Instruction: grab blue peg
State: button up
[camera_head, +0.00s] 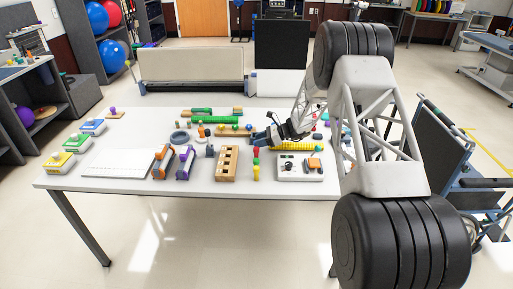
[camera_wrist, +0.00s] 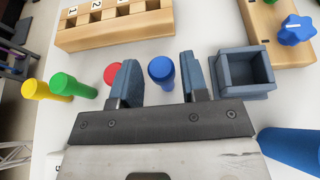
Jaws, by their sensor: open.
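The blue peg (camera_wrist: 162,72) stands between the two fingers of my gripper (camera_wrist: 158,64) in the wrist view, with a gap on each side, nearer the right finger. My gripper is open, and in the head view it (camera_head: 262,138) is low over the table. A red peg (camera_wrist: 111,72) is just outside the left finger, which hides part of it. In the head view I cannot clearly make out the blue peg near the gripper.
A numbered wooden block (camera_wrist: 125,26) is beyond the pegs; it also shows in the head view (camera_head: 227,165). A small open blue-grey box (camera_wrist: 245,72) is close beside the right finger. A wooden board with a blue star knob (camera_wrist: 297,29) is at the upper right.

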jog(key=shift+x, duration=1.85)
jog(key=shift+f, duration=0.15)
jog(key=c, duration=0.7)
jog(key=shift+r, duration=5)
